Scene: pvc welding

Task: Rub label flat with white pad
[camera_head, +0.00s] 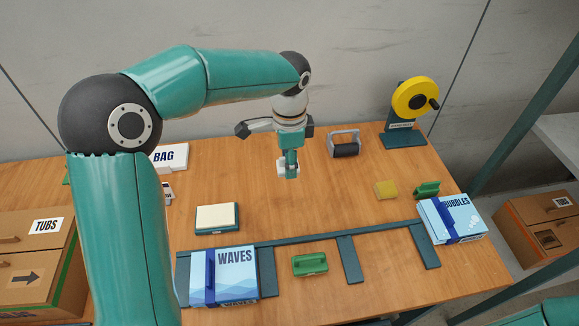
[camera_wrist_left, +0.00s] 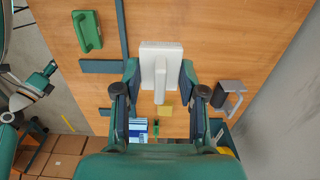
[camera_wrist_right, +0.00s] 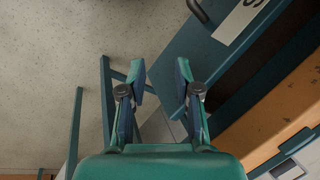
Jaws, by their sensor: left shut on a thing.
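A white pad (camera_wrist_left: 161,58) with a raised grip sits between the fingertips of my left gripper (camera_wrist_left: 160,75), which is shut on it. In the head view my left gripper (camera_head: 290,160) holds the white pad (camera_head: 287,170) above the middle of the table. Two blue-and-white boxes with blue bands are on the table: the WAVES box (camera_head: 237,275) at the front and the BUBBLES box (camera_head: 459,213) at the right. Printing shows on both, but I cannot tell whether any label edge is raised. My right gripper (camera_wrist_right: 160,75) is open and empty above the floor.
A white-topped block (camera_head: 217,217), green handled blocks (camera_head: 310,264) (camera_head: 427,189), a yellow block (camera_head: 386,190), a grey-handled tool (camera_head: 344,144) and a yellow reel (camera_head: 415,98) stand around the table. Dark flat strips (camera_head: 349,258) lie along its front. Table around the pad is clear.

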